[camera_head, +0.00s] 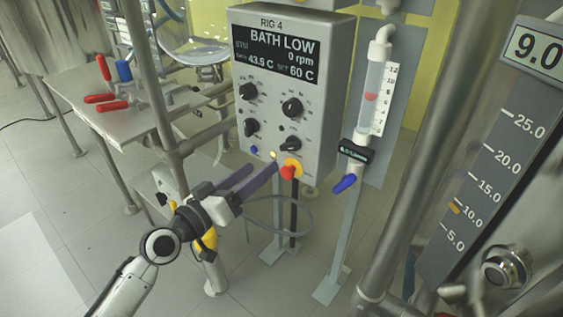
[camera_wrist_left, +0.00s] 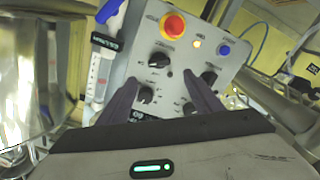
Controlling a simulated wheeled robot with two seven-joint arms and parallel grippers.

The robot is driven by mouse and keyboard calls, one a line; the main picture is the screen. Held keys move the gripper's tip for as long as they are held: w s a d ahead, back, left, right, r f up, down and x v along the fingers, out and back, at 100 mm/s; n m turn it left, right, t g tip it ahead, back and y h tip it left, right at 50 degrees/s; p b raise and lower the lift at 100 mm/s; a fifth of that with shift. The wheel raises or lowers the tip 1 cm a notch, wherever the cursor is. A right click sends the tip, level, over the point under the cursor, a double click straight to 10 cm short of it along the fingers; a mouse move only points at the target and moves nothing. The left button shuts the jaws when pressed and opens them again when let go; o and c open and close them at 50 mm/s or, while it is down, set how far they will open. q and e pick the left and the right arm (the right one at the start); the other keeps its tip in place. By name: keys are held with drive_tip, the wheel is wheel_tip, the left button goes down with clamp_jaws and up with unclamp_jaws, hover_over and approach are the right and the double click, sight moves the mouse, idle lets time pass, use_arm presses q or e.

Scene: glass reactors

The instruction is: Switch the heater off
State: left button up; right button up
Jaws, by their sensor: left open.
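The grey control box (camera_head: 320,30) is marked RIG 4. Its display (camera_head: 275,57) reads BATH LOW, 0 rpm, bath 43.5 C, set 60 C. Several black knobs sit below, including an upper right knob (camera_head: 292,107) and a lower right knob (camera_head: 290,143); their labels are too small to read, so I cannot tell which is the heater's. Under them are a blue button (camera_head: 254,150), a lit lamp (camera_head: 273,155) and a red stop button (camera_head: 289,172). My left gripper (camera_head: 262,167) is open and empty before the panel's lower part. In the wrist view its fingers (camera_wrist_left: 162,78) reach toward the knobs (camera_wrist_left: 158,60).
A glass flowmeter (camera_head: 372,95) with a blue valve handle (camera_head: 345,184) stands right of the box. A large scale panel (camera_head: 485,160) and steel pipes fill the right side. A bench (camera_head: 130,125) with red and blue handles is at left. Floor shows below.

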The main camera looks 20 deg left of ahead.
sight(286, 148)
use_arm(q)
drive_tip(key=x, duration=0.9)
drive_tip(key=shift+w+d, duration=0.2)
drive_tip(key=shift+w, duration=0.1)
drive_tip(key=c, duration=1.1)
drive_tip(key=shift+o, duration=0.2)
